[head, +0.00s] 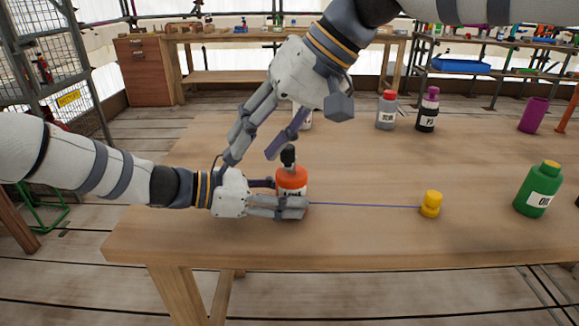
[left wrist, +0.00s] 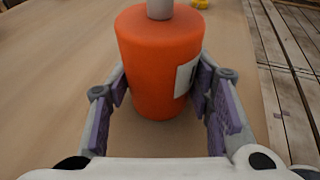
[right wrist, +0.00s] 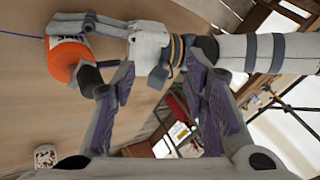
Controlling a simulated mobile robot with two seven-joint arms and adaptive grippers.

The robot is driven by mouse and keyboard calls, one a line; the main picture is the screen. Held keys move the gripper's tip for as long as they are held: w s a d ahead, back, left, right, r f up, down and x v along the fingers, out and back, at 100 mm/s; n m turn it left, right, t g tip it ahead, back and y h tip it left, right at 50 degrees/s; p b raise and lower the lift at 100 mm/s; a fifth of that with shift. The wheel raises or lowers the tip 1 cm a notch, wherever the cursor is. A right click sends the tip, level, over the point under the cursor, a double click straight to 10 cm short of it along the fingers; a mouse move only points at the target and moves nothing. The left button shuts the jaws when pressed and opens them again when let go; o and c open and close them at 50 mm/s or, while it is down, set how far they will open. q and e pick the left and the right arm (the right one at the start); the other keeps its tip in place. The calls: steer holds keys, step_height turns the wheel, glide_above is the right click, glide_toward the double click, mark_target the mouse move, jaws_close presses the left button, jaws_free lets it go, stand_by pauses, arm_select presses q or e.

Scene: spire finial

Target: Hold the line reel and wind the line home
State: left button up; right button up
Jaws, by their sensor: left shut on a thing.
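The orange line reel (head: 291,180) stands upright on the table with a white label and a dark knob (head: 288,156) on top. My left gripper (head: 290,203) is shut around its body; the reel (left wrist: 160,60) sits between the purple pads in the left wrist view. A thin blue-purple line (head: 365,205) runs right from the reel to a small yellow weight (head: 431,204) on the table. My right gripper (head: 256,152) is open and empty, above and left of the knob. In the right wrist view the knob (right wrist: 91,80) is near one finger; contact cannot be told.
A green bottle (head: 538,190) stands at the right. A white container (head: 305,119) is partly hidden behind my right gripper.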

step_height(320, 180, down, 2)
steer(key=s+f+m+g+y, duration=0.1)
steer(key=s+m+g+y, duration=0.1)
steer(key=m+y, duration=0.25)
steer(key=m+t+y, duration=0.4)
steer(key=m+t, duration=0.6)
steer(key=m, duration=1.5)
glide_toward(289, 146)
steer(key=shift+n, duration=0.25)
steer(key=x, duration=1)
steer(key=shift+w+f, duration=0.15)
steer(key=shift+f, duration=0.2)
jaws_close()
